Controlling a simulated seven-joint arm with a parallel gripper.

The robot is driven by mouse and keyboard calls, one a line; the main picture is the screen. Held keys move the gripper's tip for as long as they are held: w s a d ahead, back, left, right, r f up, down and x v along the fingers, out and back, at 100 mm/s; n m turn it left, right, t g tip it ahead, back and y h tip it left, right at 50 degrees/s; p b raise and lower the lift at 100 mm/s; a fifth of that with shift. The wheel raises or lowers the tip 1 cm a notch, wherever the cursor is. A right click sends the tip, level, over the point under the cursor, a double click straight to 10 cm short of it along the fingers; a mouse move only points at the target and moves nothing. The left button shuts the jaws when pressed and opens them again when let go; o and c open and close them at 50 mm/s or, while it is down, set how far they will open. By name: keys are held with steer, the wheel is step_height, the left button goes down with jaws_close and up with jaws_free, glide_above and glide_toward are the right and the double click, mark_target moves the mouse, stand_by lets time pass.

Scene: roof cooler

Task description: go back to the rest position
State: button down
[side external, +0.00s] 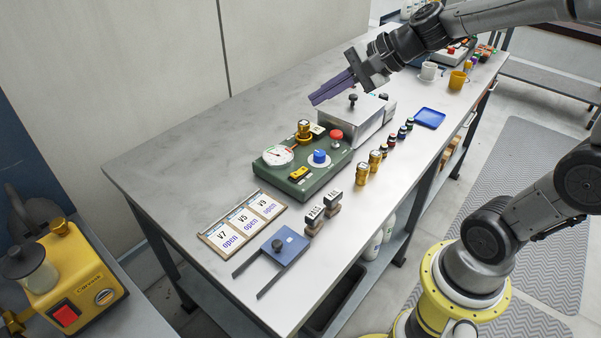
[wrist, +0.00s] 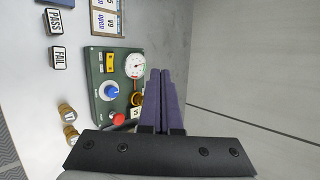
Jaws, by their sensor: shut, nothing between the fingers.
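My gripper (side external: 331,88) is shut and empty, with its purple fingers side by side. In the side view it hangs above the table, up and behind the green control box and near the grey metal box (side external: 349,124). The wrist view also shows the closed fingers (wrist: 166,100), pointing past the green control box (wrist: 96,72). That box carries a gauge, a blue knob, a red button, a yellow switch and a brass valve; it also shows in the side view (side external: 275,187).
Several small bottles (side external: 384,150) stand along the table's front side, near a blue tray (side external: 429,118). Two stamps (side external: 324,210), a card rack (side external: 243,222) and a blue plate (side external: 275,247) lie at the near end. The table's back left (side external: 190,150) is clear.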

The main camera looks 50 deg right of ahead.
steer(key=s+a+n+g, duration=0.1)
steer(key=s+a+n, duration=0.2)
steer(key=s+n, duration=0.3)
steer(key=s+a+n+g, duration=0.1)
steer(key=s+a+n, duration=0.2)
steer(key=s+n, duration=0.35)
steer(key=s+d+f+n+g+h, duration=0.1)
steer(key=s+d+f+n+h, duration=0.2)
steer(key=s, duration=0.4)
steer(key=shift+s+d+f+n+h, duration=0.35)
steer(key=shift+d+n, duration=0.5)
steer(key=shift+d, duration=0.3)
stand_by(0.8)
